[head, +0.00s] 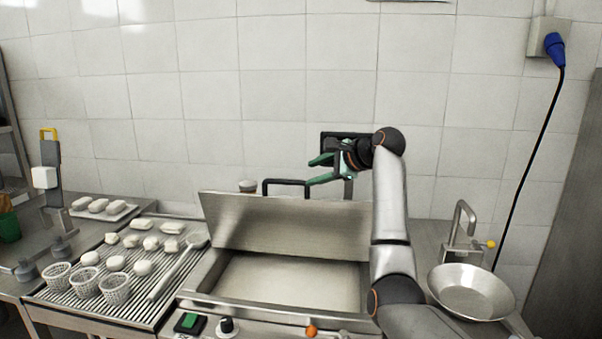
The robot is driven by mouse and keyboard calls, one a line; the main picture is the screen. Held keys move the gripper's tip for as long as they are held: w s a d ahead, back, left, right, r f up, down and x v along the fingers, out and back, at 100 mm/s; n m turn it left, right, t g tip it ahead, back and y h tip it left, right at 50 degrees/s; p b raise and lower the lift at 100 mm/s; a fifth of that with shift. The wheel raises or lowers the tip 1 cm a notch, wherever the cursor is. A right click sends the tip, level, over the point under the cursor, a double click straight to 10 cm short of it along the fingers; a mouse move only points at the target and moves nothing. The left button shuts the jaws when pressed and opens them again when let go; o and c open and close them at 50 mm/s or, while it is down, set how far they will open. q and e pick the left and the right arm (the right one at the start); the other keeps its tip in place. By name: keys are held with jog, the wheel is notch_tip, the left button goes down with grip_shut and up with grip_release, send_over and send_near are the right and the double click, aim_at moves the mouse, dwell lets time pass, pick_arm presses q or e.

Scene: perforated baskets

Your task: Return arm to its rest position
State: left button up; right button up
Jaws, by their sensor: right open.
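My right arm rises from the bottom right. Its right gripper (322,171), with green fingers spread apart, is open and empty. It hangs in front of the tiled wall, above the tilted metal lid (290,225) of the cooker and near the lid's black handle (286,183). My left gripper is not in view. Several white perforated baskets (87,283) stand on the ribbed tray at the lower left.
Several pale dough pieces lie on the ribbed metal tray (150,303), with a long-handled utensil (178,270) at its right side. The cooker basin (290,283) is open below the lid. A round metal bowl (470,292) sits at the right. A black cable (533,160) hangs on the wall.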

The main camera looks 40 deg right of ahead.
jog(key=shift+f, duration=0.1)
jog(key=s+a+f+n+g, duration=0.1)
jog(key=s+a+f+n, duration=0.2)
jog(key=f, duration=0.6)
jog(key=s+a+f+n+g+h, duration=0.1)
jog(key=s+a+f+n+g, duration=0.1)
jog(key=a+f+n, duration=0.3)
jog(key=s+a+f+n+g, duration=0.2)
jog(key=s+a+f+n, duration=0.2)
jog(key=f, duration=1)
jog(key=shift+a+n+h, duration=0.4)
jog(key=shift+a, duration=1.05)
jog(key=s+a+f+n+g, duration=0.2)
jog(key=s+a+f+n, duration=0.65)
jog(key=s, duration=0.55)
jog(key=s+a+f+n+g+y, duration=0.1)
jog(key=s+a+n, duration=0.1)
jog(key=s+a, duration=0.35)
jog(key=s+a+f+n+g, duration=0.1)
jog(key=s+a+n, duration=0.2)
jog(key=s, duration=0.5)
jog(key=w+a+f+t+y, duration=0.1)
jog(key=w+a+f+t, duration=0.1)
jog(key=f, duration=0.3)
jog(key=w+a+f+t+y, duration=0.1)
jog(key=w+a+f+t, duration=0.1)
jog(key=f+t, duration=0.2)
notch_tip(320, 180, down, 2)
jog(key=shift+w+a, duration=0.25)
